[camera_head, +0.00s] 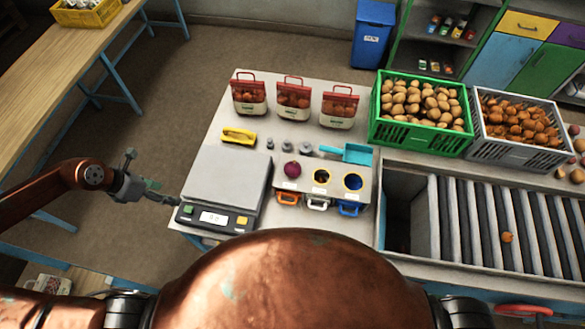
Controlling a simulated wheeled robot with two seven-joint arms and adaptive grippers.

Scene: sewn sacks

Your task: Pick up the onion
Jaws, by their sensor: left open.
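A purple, round onion-like item (292,170) sits at the left of a small grey holder (325,190) on the table. A lone brown onion (507,237) lies on the roller conveyor (465,230) at the right. A grey crate (520,154) holds many more brown onions (518,119). My left gripper (166,198) is open and empty at the table's left edge, beside the scale and well away from all the onions. My right gripper is not in view.
A grey scale (225,184) stands between my left gripper and the holder. Three red-and-white bags (293,98), a yellow-handled item (239,136), small weights (287,144) and a blue scoop (348,153) lie behind. A green crate (418,139) holds potatoes.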

